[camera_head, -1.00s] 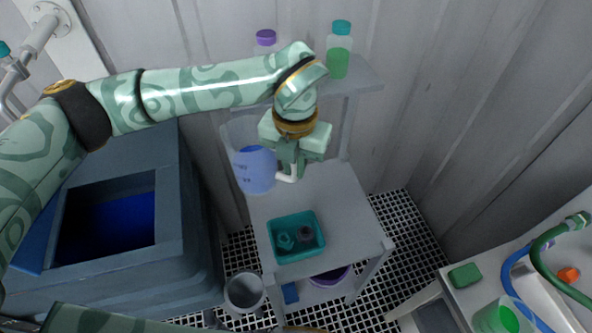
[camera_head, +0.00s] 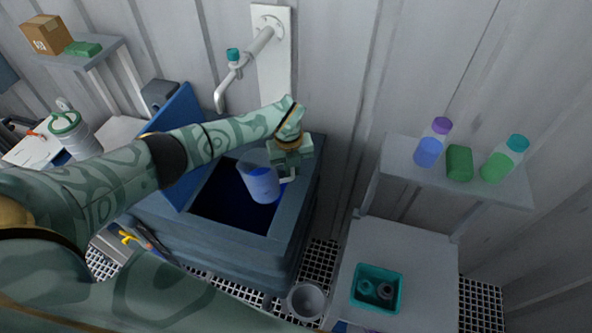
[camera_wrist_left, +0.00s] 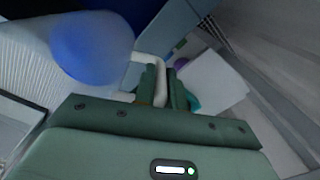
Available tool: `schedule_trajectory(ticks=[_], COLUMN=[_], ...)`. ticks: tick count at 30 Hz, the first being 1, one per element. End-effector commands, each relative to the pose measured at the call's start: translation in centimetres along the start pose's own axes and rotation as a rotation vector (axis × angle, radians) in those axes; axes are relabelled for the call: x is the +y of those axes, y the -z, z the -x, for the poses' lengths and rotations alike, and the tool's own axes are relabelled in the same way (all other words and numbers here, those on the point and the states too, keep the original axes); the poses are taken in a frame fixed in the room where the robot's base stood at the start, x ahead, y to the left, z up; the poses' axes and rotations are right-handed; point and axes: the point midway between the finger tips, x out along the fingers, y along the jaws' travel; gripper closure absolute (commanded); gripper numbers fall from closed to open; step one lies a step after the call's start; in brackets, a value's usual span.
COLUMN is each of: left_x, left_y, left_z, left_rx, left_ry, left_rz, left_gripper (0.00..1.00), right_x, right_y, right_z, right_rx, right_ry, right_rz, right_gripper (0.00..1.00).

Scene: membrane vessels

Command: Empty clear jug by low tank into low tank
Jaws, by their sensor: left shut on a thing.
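The clear jug (camera_head: 262,183) holds blue liquid and is over the opening of the low tank (camera_head: 292,222), toward its right side. The jug looks close to upright; I see no stream leaving it. The tank is a blue-grey box with dark blue inside. My left gripper (camera_head: 287,172) is shut on the jug's white handle, just right of the jug. In the left wrist view the jug (camera_wrist_left: 92,48) shows as a blurred blue round shape, and the handle runs into the gripper (camera_wrist_left: 160,88). My right gripper is out of view.
A blue lid (camera_head: 177,140) stands raised at the tank's left side. A white wall tap (camera_head: 237,72) is above and behind the tank. A shelf on the right bears bottles (camera_head: 430,147). A teal tray (camera_head: 376,289) and a grey cup (camera_head: 306,300) are lower right.

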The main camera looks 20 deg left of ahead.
Motion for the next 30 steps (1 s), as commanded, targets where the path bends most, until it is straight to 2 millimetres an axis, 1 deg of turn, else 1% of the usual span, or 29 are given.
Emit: schedule_trajectory(ticks=[1, 5, 6, 8, 12, 21, 30], left_x=[0.1, -0.5, -0.6, -0.6, -0.6, -0.1, 0.7], left_y=[0.0, 0.1, 0.0, 0.0, 0.0, 0.0, -0.1], left_z=[0.1, -0.1, 0.2, 1.1, 2.1, 3.1, 3.5], left_rx=[0.0, 0.003, 0.0, -0.002, -0.002, -0.001, -0.002], left_ry=[0.044, 0.218, 0.274, 0.344, 0.496, 0.682, 0.81], left_rz=[0.004, 0.003, 0.004, 0.003, 0.001, -0.001, -0.001], left_gripper=[1.0, 1.0, 1.0, 1.0, 1.0, 1.0, 1.0], right_x=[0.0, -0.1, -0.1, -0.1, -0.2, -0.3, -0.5], right_y=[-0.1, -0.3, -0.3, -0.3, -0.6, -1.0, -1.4], right_z=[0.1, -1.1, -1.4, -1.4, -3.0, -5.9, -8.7], right_rx=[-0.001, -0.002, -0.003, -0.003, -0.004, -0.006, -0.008], right_ry=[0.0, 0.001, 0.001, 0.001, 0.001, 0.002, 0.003], right_rz=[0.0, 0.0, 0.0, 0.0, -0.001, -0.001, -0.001], right_gripper=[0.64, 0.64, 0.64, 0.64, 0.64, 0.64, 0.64])
